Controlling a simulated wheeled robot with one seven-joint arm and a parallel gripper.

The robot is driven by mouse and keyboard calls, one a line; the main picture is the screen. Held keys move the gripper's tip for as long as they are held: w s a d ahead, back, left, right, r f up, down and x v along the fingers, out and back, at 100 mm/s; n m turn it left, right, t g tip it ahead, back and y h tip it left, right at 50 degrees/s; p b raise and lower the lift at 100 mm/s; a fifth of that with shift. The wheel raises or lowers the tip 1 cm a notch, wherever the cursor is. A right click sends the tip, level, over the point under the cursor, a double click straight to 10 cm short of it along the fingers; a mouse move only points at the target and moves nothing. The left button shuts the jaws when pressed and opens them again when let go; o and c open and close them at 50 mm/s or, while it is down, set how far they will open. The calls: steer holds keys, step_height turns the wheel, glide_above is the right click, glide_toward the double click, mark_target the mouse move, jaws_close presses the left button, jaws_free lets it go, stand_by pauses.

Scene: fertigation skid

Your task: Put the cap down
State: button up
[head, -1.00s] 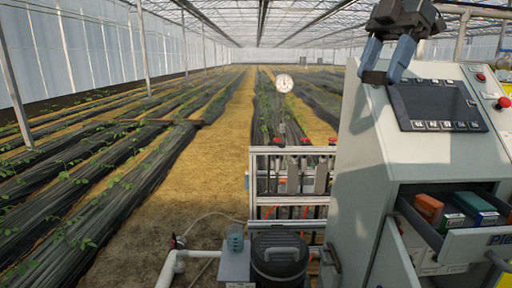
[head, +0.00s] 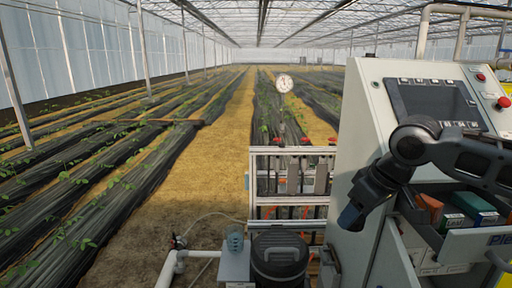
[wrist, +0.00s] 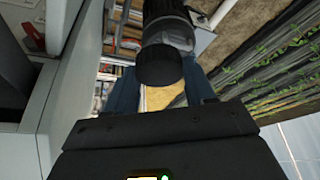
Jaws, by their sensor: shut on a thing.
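The cap cannot be made out in the head view. The black tank (head: 280,258) with a lid and handle stands below and left of my gripper, apart from it. In the wrist view a dark ribbed body lies beyond the cap; I cannot tell how far.
The grey cabinet (head: 372,125) with its screen (head: 435,102) stands close beside my arm. Its open drawer (head: 480,245) holds several boxes. A white pipe rack (head: 252,185) stands behind.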

step_height(320, 180, down, 13)
steer(key=m+h+b, duration=0.1)
steer(key=m+h, duration=0.1)
steer(key=m, duration=0.4)
steer(key=shift+t+h+b, duration=0.3)
steer(key=shift+t, duration=0.1)
